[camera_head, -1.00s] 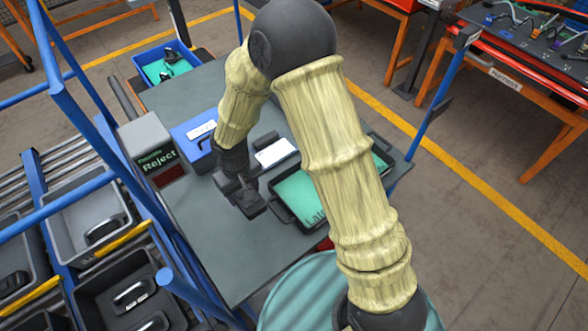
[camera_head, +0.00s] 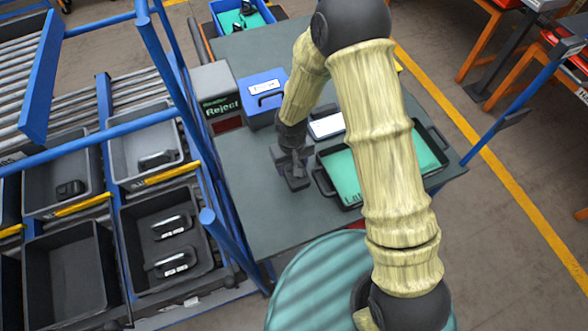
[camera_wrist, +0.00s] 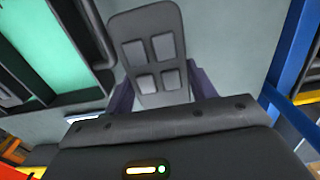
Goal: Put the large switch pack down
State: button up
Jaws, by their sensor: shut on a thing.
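My gripper (camera_head: 292,168) is over the table (camera_head: 250,195), left of the dark tray with the green lining (camera_head: 342,180). It is shut on the large switch pack (camera_wrist: 150,22), a dark grey slab with several pale square buttons, seen in the wrist view. My gripper's fingers (camera_wrist: 162,92) show on both sides of the pack there. In the head view the pack is a small dark shape largely merged with the gripper. I cannot tell whether it touches the table.
A reader box marked Reject (camera_head: 214,85) and a blue case (camera_head: 262,88) stand behind. A white-faced device (camera_head: 327,124) lies close to the tray. Blue rack posts (camera_head: 225,250) and grey bins (camera_head: 165,225) with dark handled items are at left. The table's front left is clear.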

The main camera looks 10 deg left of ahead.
jog(key=shift+f+p, duration=0.45)
jog(key=shift+f, duration=1.65)
jog(key=shift+f, duration=0.2)
jog(key=o, duration=0.8)
jog(key=shift+r, duration=0.1)
jog(key=shift+r, duration=0.1)
notch_tip(320, 180, up, 12)
jog(key=shift+r+b, duration=0.1)
jog(key=shift+b, duration=1.05)
